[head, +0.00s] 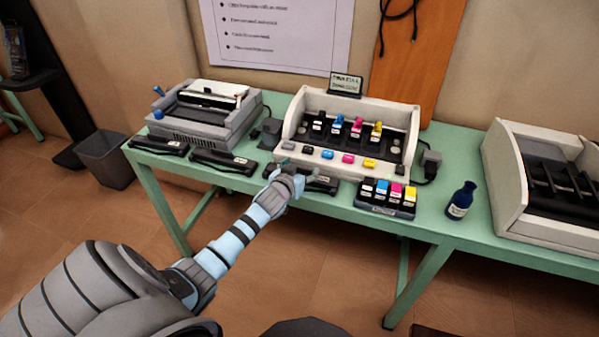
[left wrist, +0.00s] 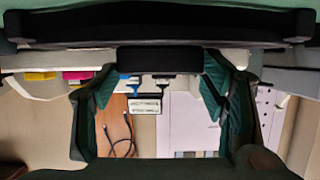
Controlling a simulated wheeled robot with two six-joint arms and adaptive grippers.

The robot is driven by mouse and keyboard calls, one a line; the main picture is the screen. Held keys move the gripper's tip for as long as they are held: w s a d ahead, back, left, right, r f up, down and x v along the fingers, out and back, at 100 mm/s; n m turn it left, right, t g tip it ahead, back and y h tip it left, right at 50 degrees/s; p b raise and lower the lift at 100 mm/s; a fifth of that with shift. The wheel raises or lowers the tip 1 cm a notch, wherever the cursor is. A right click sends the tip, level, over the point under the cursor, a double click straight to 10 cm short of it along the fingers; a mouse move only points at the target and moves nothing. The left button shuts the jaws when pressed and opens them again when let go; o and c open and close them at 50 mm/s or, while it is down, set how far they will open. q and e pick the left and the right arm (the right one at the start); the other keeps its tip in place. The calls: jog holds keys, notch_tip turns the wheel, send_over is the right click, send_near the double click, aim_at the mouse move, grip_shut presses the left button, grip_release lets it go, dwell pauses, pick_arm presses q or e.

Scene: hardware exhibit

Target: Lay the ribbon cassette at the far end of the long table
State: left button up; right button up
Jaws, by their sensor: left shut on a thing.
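The long green table (head: 440,228) runs along the wall. Two black ribbon cassettes, one at the left (head: 157,146) and one beside it (head: 222,162), lie along its front edge. My left gripper (head: 303,181) is at the front edge before the white printer, shut on a third black cassette (head: 322,184). The gripper partly hides this cassette; whether it touches the table is unclear. In the left wrist view a dark block (left wrist: 160,60) shows between the fingers, beneath a long dark bar; it looks like part of the held cassette. My right gripper is not in view.
A grey printer (head: 205,112) stands at the left end. The white printer (head: 290,128) holds ink cartridges. A cartridge tray (head: 386,199), a blue bottle (head: 461,200) and a white-sided machine (head: 515,190) stand rightward. Bare tabletop shows around the bottle. A bin (head: 104,160) stands on the floor.

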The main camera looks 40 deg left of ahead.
pick_arm(q)
jog(key=o, duration=1.2)
jog(key=shift+r, duration=0.1)
jog(key=p+v, duration=0.3)
jog(key=v, duration=0.9)
